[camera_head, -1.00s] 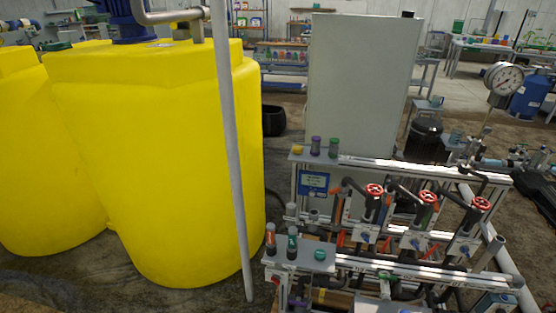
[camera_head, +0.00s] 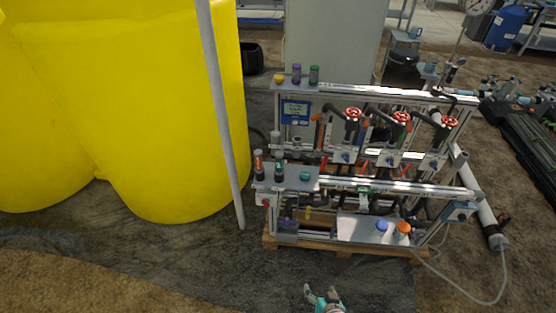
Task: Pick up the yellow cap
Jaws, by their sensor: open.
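The yellow cap (camera_head: 279,78) is small and sits at the left end of the upper rear shelf (camera_head: 289,87) of the skid. It stands left of a purple-topped bottle (camera_head: 296,73) and a green-topped bottle (camera_head: 314,75), apart from my gripper. My gripper (camera_head: 321,291) shows at the bottom edge of the picture, in front of the skid and far below the cap. Its fingers are spread open with nothing seen between them. The rest of the arm is cut off by the frame.
A lower front shelf (camera_head: 300,184) holds two bottles and a green cap (camera_head: 304,176). Red valve wheels (camera_head: 400,118) and pipes fill the skid. A grey pole (camera_head: 222,120) and yellow tanks (camera_head: 140,110) stand at left. Blue (camera_head: 381,227) and orange (camera_head: 403,228) caps sit low. The front floor is clear.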

